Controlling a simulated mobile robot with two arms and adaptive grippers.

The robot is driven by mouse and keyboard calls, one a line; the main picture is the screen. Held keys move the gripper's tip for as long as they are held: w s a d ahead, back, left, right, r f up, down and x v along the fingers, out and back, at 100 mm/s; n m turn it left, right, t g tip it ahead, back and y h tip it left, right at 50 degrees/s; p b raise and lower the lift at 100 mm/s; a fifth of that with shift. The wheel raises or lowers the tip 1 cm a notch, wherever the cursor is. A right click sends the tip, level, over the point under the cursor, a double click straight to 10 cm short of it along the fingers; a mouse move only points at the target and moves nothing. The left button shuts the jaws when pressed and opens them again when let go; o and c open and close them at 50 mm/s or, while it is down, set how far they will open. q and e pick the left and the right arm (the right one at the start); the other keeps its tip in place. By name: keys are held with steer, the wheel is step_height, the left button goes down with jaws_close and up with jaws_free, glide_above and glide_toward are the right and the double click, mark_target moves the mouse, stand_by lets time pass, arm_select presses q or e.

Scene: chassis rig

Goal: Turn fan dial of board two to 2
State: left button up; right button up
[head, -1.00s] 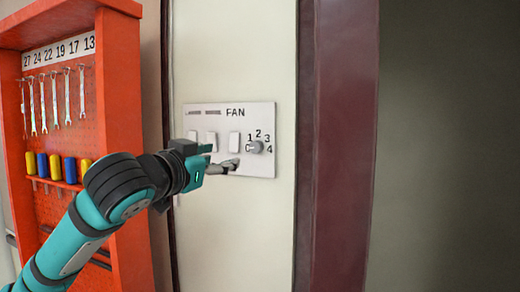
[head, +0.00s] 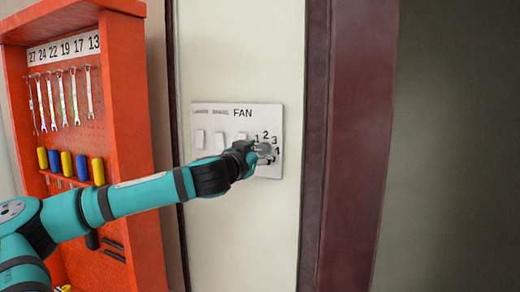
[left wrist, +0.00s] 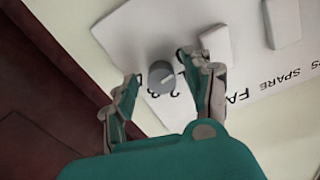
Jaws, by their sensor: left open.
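The white board (head: 205,113) with the word FAN is on the pale wall panel. I cannot tell for sure which number the line points to. My left gripper (head: 265,152) is at the dial in the head view and covers much of it and the 4. In the left wrist view its fingers (left wrist: 160,68) are open, one on each side of the dial, with small gaps showing. My right gripper is not in view.
White rocker switches (head: 199,139) sit left of the dial, one close to a finger (left wrist: 215,45) in the left wrist view. An orange tool cabinet (head: 125,80) with wrenches and screwdrivers stands left. A dark red frame (head: 345,150) is on the right.

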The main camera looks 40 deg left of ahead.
arm_select(q)
steer(key=shift+w, duration=0.25)
jaws_close()
